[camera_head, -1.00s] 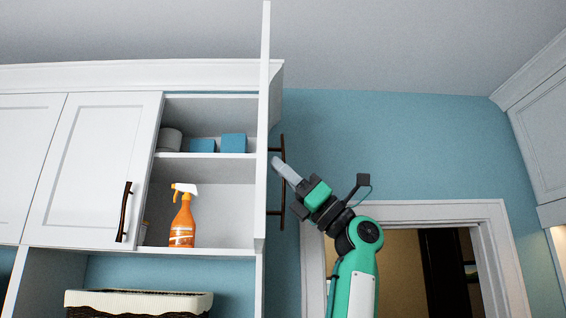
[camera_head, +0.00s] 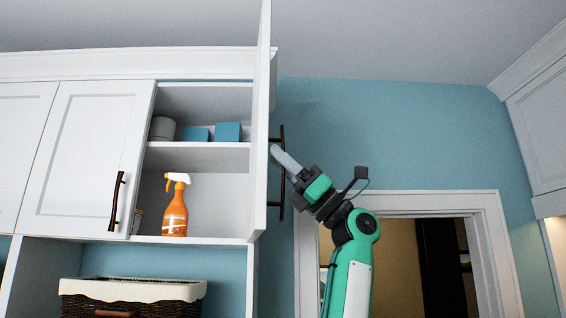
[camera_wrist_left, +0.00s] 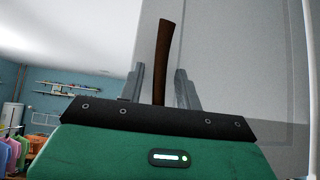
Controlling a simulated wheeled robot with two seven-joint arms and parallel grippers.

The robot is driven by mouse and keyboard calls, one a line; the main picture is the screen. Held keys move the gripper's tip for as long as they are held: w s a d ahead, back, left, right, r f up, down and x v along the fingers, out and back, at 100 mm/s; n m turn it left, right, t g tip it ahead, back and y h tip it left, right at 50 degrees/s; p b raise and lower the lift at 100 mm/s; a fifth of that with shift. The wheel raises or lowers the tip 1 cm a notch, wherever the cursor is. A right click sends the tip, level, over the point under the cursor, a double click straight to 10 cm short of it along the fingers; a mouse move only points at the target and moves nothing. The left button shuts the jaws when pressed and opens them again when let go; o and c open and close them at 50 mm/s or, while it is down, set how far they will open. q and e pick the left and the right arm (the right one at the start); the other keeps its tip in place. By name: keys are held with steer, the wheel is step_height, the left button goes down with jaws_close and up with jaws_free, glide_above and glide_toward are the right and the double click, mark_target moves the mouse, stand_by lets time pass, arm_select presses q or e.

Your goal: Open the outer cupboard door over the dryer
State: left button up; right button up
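The outer cupboard door (camera_head: 261,120) is white and stands swung out, seen nearly edge-on in the head view. Its dark bar handle (camera_head: 281,190) is on the side facing right. The open cupboard (camera_head: 215,158) shows its shelf. My left gripper (camera_head: 279,156) is at the handle, its arm rising from below. In the left wrist view, the brown handle (camera_wrist_left: 164,55) stands between the two grey fingers of my left gripper (camera_wrist_left: 161,85), with a gap visible on each side. The door panel (camera_wrist_left: 235,60) fills the right of that view. My right gripper is not in view.
A closed cupboard door (camera_head: 85,155) with its own handle is left of the opening. An orange spray bottle (camera_head: 175,208), blue boxes (camera_head: 227,131) and a grey roll (camera_head: 162,129) are inside. A basket (camera_head: 130,297) stands below. A doorway (camera_head: 400,260) is at the right.

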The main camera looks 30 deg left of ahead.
arm_select(q)
steer(key=b+v, duration=0.6)
steer(key=v, duration=0.8)
